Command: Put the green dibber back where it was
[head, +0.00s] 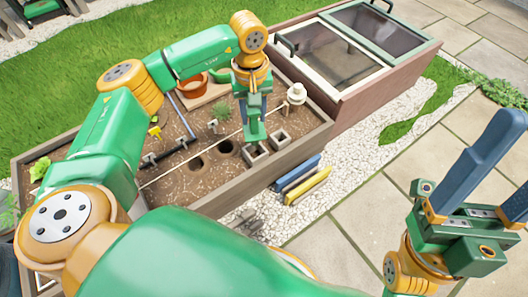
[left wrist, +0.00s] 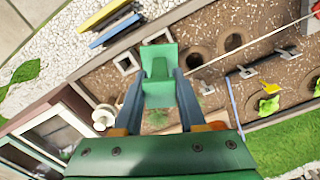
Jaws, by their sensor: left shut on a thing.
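My left gripper (head: 252,98) is shut on the green dibber (head: 255,128), which hangs down from it over the right part of the soil bed. In the left wrist view the dibber (left wrist: 160,78) sits between the two blue-grey fingers. In the head view its lower end appears at two small square grey frames (head: 256,152); I cannot tell whether it touches them or how high it is. Two round dark holes (head: 226,148) lie in the soil left of it. My right gripper (head: 514,160) is open and empty over the paving at the right.
A white knobbed object (head: 296,94) stands near the bed's right end. A terracotta pot (head: 191,86) is behind my left arm. Blue and yellow bars (head: 308,186) lie outside the bed. A lidded cold frame (head: 345,62) adjoins it.

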